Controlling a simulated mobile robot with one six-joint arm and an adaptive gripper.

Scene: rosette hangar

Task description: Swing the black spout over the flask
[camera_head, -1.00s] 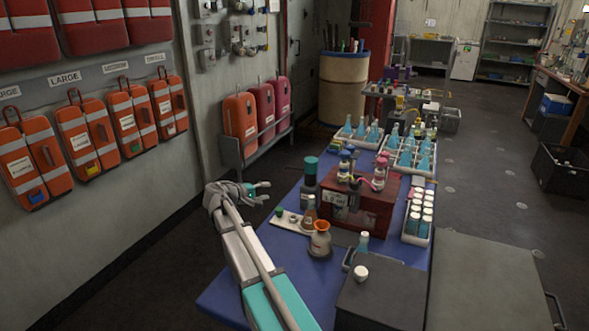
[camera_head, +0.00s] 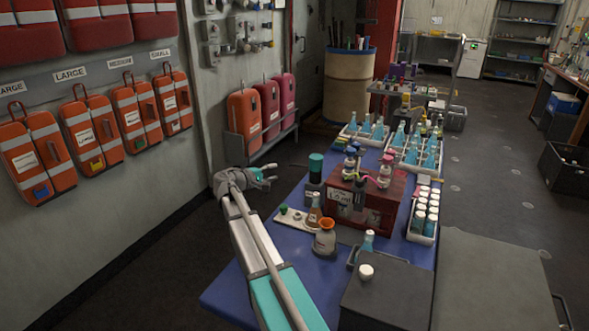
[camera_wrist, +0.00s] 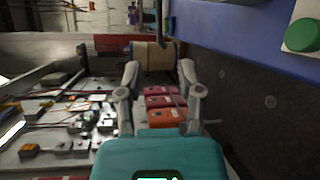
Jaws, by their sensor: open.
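A dark red box (camera_head: 375,211) with a white label and bottle tops stands on the blue table (camera_head: 235,294). A small black part (camera_head: 359,192) shows at its front; I cannot tell if it is the spout. A conical flask with brown contents (camera_head: 314,211) stands on a white tray left of the box. A rounder grey flask with an orange top (camera_head: 325,238) stands in front. My gripper (camera_head: 268,174) is open and empty, left of the box and beyond the table's left edge. In the wrist view its fingers (camera_wrist: 160,76) are spread, with nothing between them.
A dark bottle with a teal cap (camera_head: 315,167) stands between my gripper and the box. Racks of blue flasks (camera_head: 414,150) are behind, white-capped vials (camera_head: 424,215) to the right. Orange and pink cases (camera_head: 261,115) line the wall. Floor left of the table is clear.

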